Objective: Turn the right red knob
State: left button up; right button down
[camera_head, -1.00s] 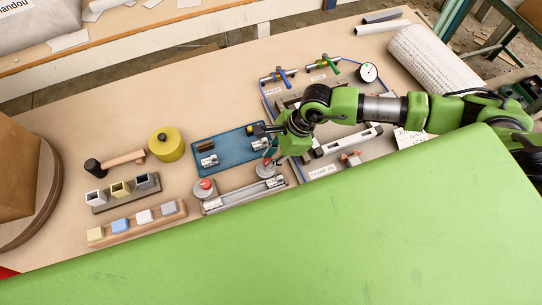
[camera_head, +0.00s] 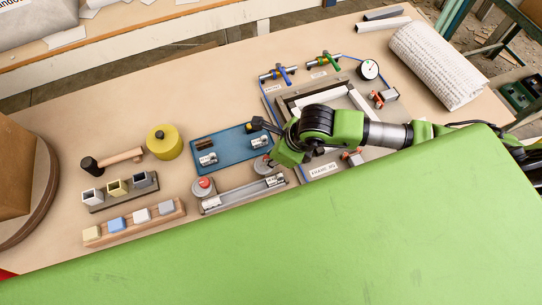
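Two round red knobs on grey bases stand at the ends of a metal rail fixture (camera_head: 238,197). The left red knob (camera_head: 204,184) is in plain view. The right red knob (camera_head: 267,159) is partly hidden by my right gripper (camera_head: 268,143), and its grey base (camera_head: 261,168) shows below. The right gripper reaches in from the right, with a dark finger (camera_head: 259,124) over the blue board's right edge and its other parts beside the right knob. I cannot tell whether its fingers touch the knob or how far apart they are. My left gripper is out of view.
A blue board (camera_head: 230,155) lies behind the rail. A frame (camera_head: 322,94), a red-handled clamp (camera_head: 384,97) and a gauge (camera_head: 368,70) lie right. Bare tabletop lies behind the board.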

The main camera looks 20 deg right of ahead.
dwell(0.4)
jog(key=c, duration=1.8)
grip_release()
jog(key=v, duration=1.2)
jog(key=shift+s, duration=0.1)
